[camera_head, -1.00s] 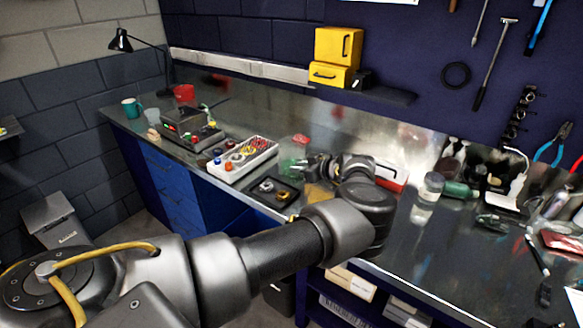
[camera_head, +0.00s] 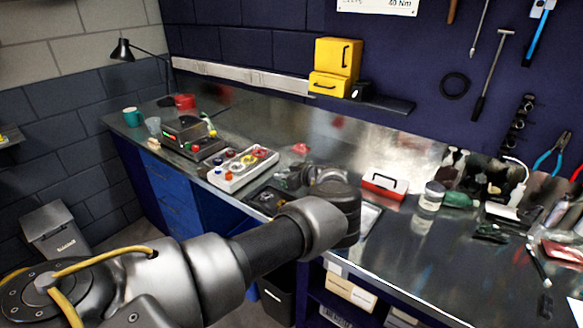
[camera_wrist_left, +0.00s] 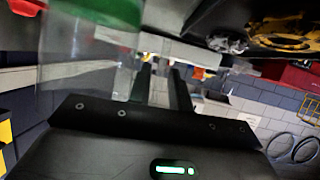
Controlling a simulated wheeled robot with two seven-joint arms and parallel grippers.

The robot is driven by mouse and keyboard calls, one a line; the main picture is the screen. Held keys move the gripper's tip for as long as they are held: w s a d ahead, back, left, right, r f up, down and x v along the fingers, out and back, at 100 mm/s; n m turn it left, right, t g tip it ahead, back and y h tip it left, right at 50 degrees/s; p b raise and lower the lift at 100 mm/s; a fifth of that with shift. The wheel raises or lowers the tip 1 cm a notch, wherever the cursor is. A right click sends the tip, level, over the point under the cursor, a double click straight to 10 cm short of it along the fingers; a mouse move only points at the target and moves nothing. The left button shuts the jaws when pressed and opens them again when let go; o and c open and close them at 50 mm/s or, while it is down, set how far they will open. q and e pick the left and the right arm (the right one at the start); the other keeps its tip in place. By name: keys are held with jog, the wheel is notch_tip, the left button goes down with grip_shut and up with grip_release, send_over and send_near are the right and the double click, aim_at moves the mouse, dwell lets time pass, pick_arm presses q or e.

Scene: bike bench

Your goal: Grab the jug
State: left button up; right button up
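My left gripper (camera_head: 290,178) reaches over the front part of the bench and is small and dark in the head view. In the left wrist view its two fingers (camera_wrist_left: 163,85) stand a little apart, with nothing seen between them. A clear container with green at one end, which looks like the jug (camera_wrist_left: 85,60), is close beside the left-hand finger there, and is cut off by the picture edge. The wrist picture is tilted and blurred, so I cannot tell whether they touch. In the head view the jug is not clearly visible near my gripper. My right gripper is not in view.
A white control box with knobs (camera_head: 242,168) lies left of my gripper on the bench (camera_head: 290,125). A red and white box (camera_head: 385,184) and a clear jar (camera_head: 431,197) stand to its right. Yellow boxes (camera_head: 335,60) sit on the wall shelf behind.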

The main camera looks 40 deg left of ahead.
pick_arm(q)
jog(key=shift+d, duration=0.1)
grip_shut()
jog(key=shift+r, duration=0.25)
